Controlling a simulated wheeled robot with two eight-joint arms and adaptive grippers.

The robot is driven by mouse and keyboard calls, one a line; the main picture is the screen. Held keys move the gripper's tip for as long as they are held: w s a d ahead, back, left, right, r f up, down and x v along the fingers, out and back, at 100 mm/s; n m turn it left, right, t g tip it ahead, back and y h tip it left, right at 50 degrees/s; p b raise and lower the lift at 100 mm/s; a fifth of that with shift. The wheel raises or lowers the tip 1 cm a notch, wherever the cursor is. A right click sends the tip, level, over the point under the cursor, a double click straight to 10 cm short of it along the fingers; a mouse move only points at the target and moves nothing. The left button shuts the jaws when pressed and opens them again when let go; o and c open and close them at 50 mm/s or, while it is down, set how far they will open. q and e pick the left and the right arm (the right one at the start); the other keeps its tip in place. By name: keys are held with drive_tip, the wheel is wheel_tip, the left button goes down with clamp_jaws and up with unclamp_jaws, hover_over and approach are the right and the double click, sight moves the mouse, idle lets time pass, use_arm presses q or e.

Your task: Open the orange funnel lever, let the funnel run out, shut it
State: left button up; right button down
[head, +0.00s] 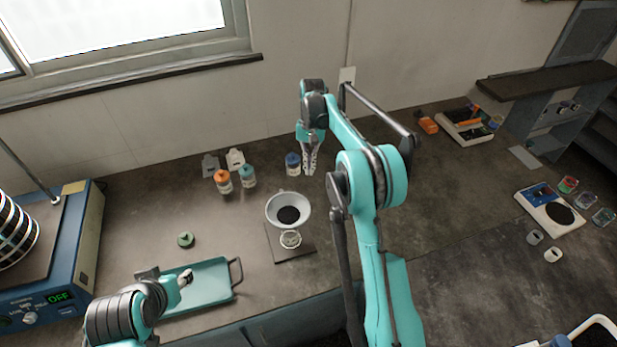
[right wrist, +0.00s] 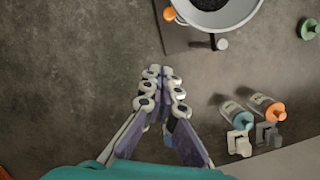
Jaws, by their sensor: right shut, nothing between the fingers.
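The white funnel (head: 276,207) with dark grains inside stands over a dark base plate (head: 274,250) in the head view. Its rim also shows at the top of the right wrist view (right wrist: 250,12). A small orange end (right wrist: 169,14), seemingly the lever's, sticks out beside the funnel there; I cannot make out its angle. A white cup (head: 290,239) sits below the funnel. My right gripper (head: 309,172) is shut and empty, behind the funnel and apart from it. My left gripper (head: 185,278) is over the teal tray, its fingers too small to judge.
A blue-capped bottle (head: 293,168) stands close to my right gripper. Orange-capped (head: 223,183) and teal-capped (head: 248,178) bottles stand left of it. The teal tray (head: 215,283) is at front left, by the shaker (head: 62,262) reading OFF. A balance (head: 545,212) stands at right.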

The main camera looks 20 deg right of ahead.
drive_tip(key=s+a+f+b, duration=0.2)
drive_tip(key=s+f, duration=0.3)
drive_tip(key=f, duration=0.3)
drive_tip(key=shift+s+a+f, duration=0.15)
drive_tip(key=shift+s+a, duration=0.05)
drive_tip(key=shift+s+d+m, duration=0.3)
drive_tip(key=shift+s+m, duration=0.25)
drive_tip(key=shift+m, duration=0.25)
drive_tip(key=s+m+t+y+b, duration=0.1)
drive_tip(key=s+m+t+b, duration=0.1)
drive_tip(key=s+m, duration=0.5)
drive_tip(key=shift+d+m+y, duration=0.2)
drive_tip(key=shift+m+y, duration=0.1)
drive_tip(key=shift+m, duration=0.8)
